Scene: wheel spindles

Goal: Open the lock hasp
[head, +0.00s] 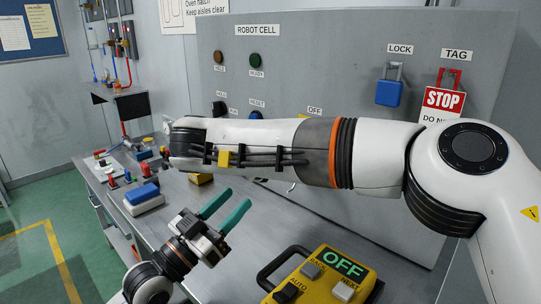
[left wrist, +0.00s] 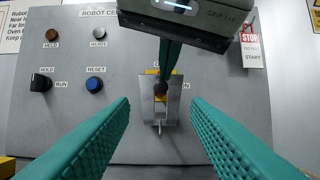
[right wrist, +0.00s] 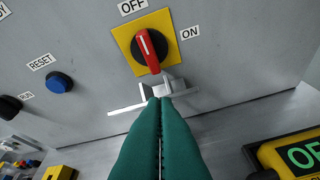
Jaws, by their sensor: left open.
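The lock hasp is a small grey metal plate (left wrist: 147,110) at the switch on the grey panel, seen in the left wrist view. It also shows in the right wrist view (right wrist: 180,92), just below a red rotary handle (right wrist: 151,50) on a yellow plate. My right gripper (right wrist: 160,101) has its fingers together with the tips at the hasp; I cannot tell whether metal is between them. In the head view, my right arm hides the hasp and switch. My left gripper (head: 228,205) is open and empty, above the bench and apart from the panel.
A blue padlock (head: 389,92) and a red STOP tag (head: 441,103) hang at the panel's upper right. A yellow pendant reading OFF (head: 322,279) is on the bench at front. A blue-and-white box (head: 143,198) and small parts lie at left.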

